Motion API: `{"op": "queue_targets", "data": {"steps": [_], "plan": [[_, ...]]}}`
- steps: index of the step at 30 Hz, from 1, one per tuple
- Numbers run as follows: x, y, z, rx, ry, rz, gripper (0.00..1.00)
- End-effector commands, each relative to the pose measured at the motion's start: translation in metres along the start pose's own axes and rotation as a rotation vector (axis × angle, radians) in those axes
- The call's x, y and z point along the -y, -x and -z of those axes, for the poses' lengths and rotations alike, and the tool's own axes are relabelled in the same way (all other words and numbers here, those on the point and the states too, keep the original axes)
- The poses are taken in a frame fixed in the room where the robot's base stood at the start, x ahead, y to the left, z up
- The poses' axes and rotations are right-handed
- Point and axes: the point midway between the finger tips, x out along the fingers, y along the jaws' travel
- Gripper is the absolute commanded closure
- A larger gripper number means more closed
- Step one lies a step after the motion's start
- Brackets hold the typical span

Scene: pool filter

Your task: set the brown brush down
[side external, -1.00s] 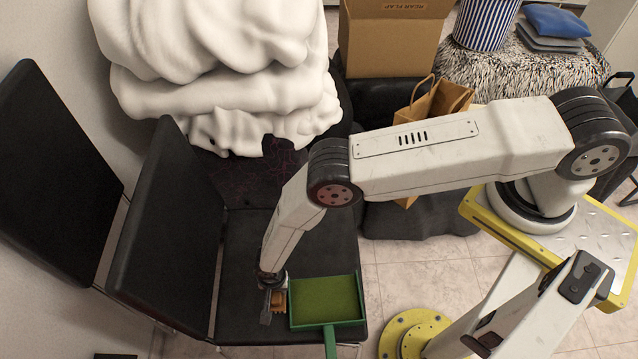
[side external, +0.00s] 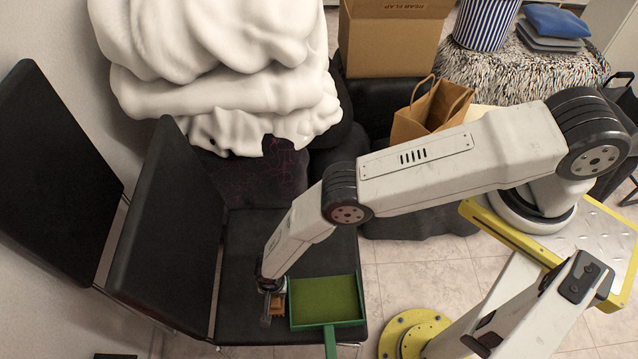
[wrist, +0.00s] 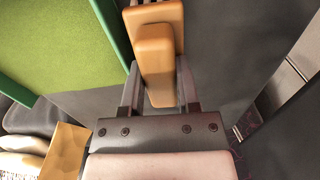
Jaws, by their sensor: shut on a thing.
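The brown brush (side external: 278,304) is an orange-brown block at my gripper (side external: 269,303), over the front part of the black chair seat (side external: 244,262). In the wrist view the brush (wrist: 158,52) fills the space between the two grey fingers of my gripper (wrist: 160,85), which is shut on it. The brush is just left of the green scoop (side external: 325,300) in the side view, with a very narrow gap or light contact; I cannot tell which. Its underside is hidden, so I cannot tell whether it touches the seat.
The scoop's green handle (side external: 330,343) points past the seat's front edge. The chair's black backrest (side external: 165,220) rises at left. A heap of white fabric (side external: 225,70) and a brown paper bag (side external: 425,110) stand behind. Bare seat lies behind the brush.

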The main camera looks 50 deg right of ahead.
Motion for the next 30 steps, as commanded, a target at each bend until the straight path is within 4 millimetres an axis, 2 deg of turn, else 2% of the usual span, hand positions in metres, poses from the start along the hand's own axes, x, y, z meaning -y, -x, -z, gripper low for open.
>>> {"op": "queue_targets", "data": {"steps": [8,9,10,23,30], "plan": [[0.0000,-0.0030,0.0000,0.000,0.000,0.000,1.00],[0.0002,-0.0028,0.0000,0.000,0.000,0.000,0.50],[0.0001,-0.0027,0.0000,0.000,0.000,0.000,0.45],[0.0002,-0.0014,0.0000,0.000,0.000,0.000,0.45],[0.0011,0.0068,0.0001,0.000,0.000,0.000,0.45]]}}
